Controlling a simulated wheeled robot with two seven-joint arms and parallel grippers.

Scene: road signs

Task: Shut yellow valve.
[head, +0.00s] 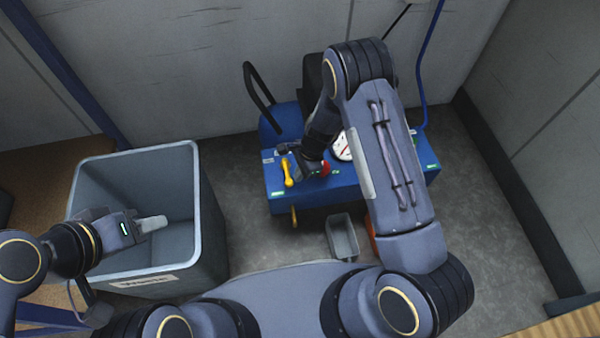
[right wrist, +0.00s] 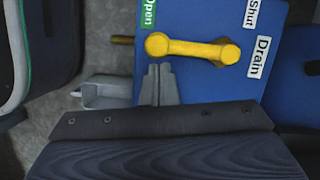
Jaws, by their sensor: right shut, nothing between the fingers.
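The yellow valve handle (head: 287,172) is on top of the blue box, near its left side. In the right wrist view, the yellow valve handle (right wrist: 193,48) lies nearly level, its left end beside the green "Open" label (right wrist: 149,13). The white "Shut" label (right wrist: 251,14) is at upper right, past its other end. My right gripper (right wrist: 158,70) is shut and empty, its tips just below the handle's left end; contact is unclear. In the head view, my right gripper (head: 308,168) is just right of the handle. My left gripper (head: 152,223) is over the grey bin; its fingers' gap is unclear.
The blue box (head: 340,188) also carries a white gauge (head: 342,148) and a red part (head: 324,168). A "Drain" label (right wrist: 260,57) is right of the handle. The grey bin (head: 203,225) stands left. A small grey tray (head: 343,237) is in front of the box.

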